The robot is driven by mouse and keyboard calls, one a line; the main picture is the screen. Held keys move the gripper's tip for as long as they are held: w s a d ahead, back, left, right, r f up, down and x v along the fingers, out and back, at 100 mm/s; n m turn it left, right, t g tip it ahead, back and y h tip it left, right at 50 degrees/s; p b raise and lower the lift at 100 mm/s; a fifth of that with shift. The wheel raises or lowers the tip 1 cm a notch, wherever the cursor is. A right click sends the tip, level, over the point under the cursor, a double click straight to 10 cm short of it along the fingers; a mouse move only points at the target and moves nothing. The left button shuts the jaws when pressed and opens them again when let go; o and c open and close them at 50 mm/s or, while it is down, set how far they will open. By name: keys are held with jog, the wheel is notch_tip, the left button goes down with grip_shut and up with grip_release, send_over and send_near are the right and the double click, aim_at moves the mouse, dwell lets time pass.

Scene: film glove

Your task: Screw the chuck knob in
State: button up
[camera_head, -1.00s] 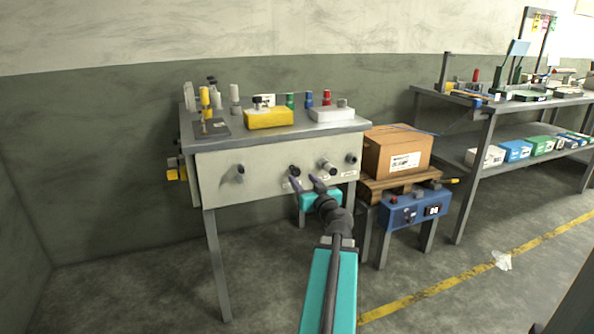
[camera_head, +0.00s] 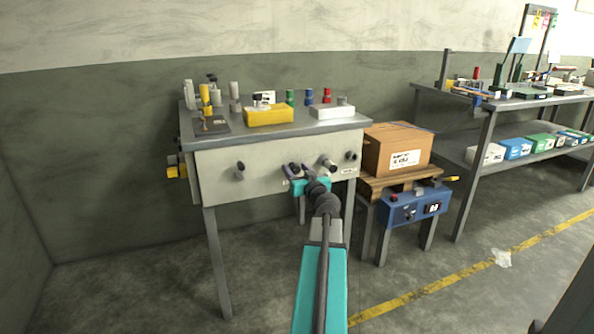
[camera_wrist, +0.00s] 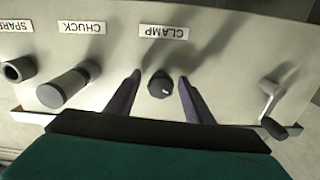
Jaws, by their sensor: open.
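The chuck knob (camera_head: 328,165) is a pale cylinder with a dark grey end, standing out from the cabinet's front panel (camera_head: 215,178). In the wrist view the chuck knob (camera_wrist: 63,90) is at the left, by an upside-down CHUCK label (camera_wrist: 82,28). My gripper (camera_head: 299,169) is open at the panel. In the wrist view its fingers (camera_wrist: 158,84) stand on either side of the short dark clamp knob (camera_wrist: 160,87), under the CLAMP label (camera_wrist: 164,32), with gaps on both sides. The chuck knob is outside the fingers. Nothing is held.
A spare fitting (camera_wrist: 13,71) lies beyond the chuck knob, and a crank handle (camera_wrist: 272,105) is on the other side. A yellow box (camera_head: 268,115) and a white box (camera_head: 332,112) stand on the cabinet top. A cardboard box (camera_head: 396,150) sits on the stand at right.

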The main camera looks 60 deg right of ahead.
jog(key=c, duration=1)
jog(key=shift+d, duration=0.3)
jog(key=shift+c, duration=0.2)
jog(key=shift+a, duration=0.2)
